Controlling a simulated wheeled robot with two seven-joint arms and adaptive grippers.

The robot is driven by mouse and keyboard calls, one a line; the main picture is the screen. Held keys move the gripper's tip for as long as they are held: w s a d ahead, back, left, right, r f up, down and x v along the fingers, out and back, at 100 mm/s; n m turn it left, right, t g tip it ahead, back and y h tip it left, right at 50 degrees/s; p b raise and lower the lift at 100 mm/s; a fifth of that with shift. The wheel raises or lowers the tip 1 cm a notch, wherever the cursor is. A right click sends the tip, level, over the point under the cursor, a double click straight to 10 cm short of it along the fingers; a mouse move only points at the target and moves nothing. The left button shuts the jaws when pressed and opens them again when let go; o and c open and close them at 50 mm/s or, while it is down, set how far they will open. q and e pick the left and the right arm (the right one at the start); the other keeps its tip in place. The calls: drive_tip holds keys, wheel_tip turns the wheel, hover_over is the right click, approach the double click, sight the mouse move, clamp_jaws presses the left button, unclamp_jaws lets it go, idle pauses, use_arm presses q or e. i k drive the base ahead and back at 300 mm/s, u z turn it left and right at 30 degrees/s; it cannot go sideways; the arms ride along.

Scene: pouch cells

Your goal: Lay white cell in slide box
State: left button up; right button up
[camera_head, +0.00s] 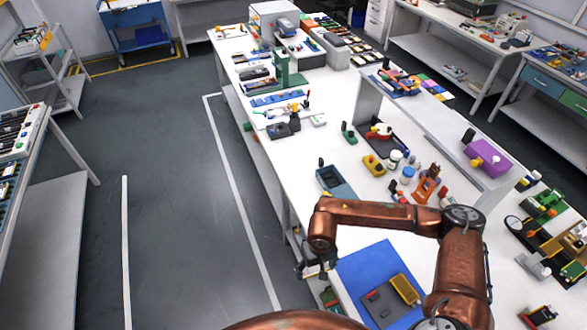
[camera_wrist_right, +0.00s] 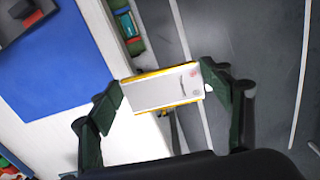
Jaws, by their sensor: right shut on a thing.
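My right gripper (camera_wrist_right: 163,90) is shut on the white cell (camera_wrist_right: 160,91), a flat white pouch with yellow long edges and small printed marks, held across its length between the two green-black fingers. I cannot tell for sure which container is the slide box. An open grey-blue box (camera_head: 336,183) stands on the table beyond my right arm. My left gripper is not in view.
The blue mat (camera_head: 362,262) bears a yellow-rimmed box (camera_head: 406,289) and a dark grey block (camera_head: 380,302). A green tray (camera_wrist_right: 122,22) with small items lies by the table edge. Jars, clamps and an orange stand (camera_head: 427,186) crowd the table behind my arm.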

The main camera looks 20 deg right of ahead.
sight(331, 182)
drive_tip(key=u, duration=0.45)
drive_tip(key=i, duration=0.95)
drive_tip(key=z, duration=0.3)
drive_tip(key=i, duration=0.8)
drive_tip(key=z, duration=1.1)
drive_tip(key=i, duration=0.25)
drive_tip(key=z, duration=0.2)
